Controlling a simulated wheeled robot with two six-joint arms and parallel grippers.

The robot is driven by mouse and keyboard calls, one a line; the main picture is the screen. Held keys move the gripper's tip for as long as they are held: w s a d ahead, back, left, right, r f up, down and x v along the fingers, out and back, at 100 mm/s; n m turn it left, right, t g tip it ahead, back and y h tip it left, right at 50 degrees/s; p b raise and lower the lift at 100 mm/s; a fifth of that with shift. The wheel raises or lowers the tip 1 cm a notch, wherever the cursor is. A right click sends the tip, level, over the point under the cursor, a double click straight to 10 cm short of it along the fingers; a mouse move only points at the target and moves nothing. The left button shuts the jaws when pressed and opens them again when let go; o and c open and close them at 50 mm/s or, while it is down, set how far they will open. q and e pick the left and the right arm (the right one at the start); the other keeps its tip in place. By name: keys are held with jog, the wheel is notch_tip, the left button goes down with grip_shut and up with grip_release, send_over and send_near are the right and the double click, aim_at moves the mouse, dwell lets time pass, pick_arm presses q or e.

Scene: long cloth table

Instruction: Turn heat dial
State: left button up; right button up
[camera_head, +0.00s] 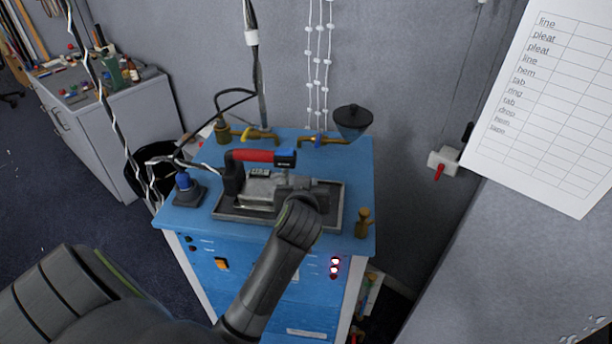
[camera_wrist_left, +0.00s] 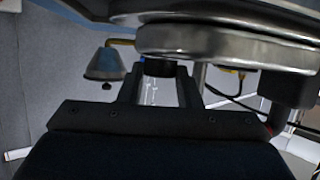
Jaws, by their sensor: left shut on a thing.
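The iron (camera_head: 258,190), with a red and black handle (camera_head: 252,155) and a metal body, sits on a dark tray (camera_head: 232,215) on the blue steam unit. My left arm reaches in from the lower left, and its wrist covers the iron's right end. In the left wrist view my left gripper (camera_wrist_left: 160,85) is shut on a short black round part (camera_wrist_left: 160,68), which looks like the heat dial. It sits against the iron's rounded metal body (camera_wrist_left: 225,48). The dial's markings and turn angle are hidden. My right gripper is not in view.
The blue unit (camera_head: 200,222) also carries brass valves (camera_head: 262,134), a dark funnel (camera_head: 352,122), a blue-topped bottle (camera_head: 184,181) and a small brass fitting (camera_head: 363,222). A paper chart (camera_head: 545,100) hangs at the right.

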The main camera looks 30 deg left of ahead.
pick_arm(q)
jog(key=shift+a+m+t+h+p, duration=0.15)
jog(key=shift+m+t+h+p, duration=0.2)
jog(key=shift+m+h+p, duration=0.5)
jog(key=shift+a+m+t+h+p, duration=0.15)
jog(key=shift+m+t+h+p, duration=0.2)
jog(key=shift+m+h+p, duration=0.45)
jog(key=shift+h, duration=0.35)
jog(key=o, duration=1)
jog(key=shift+d, duration=0.15)
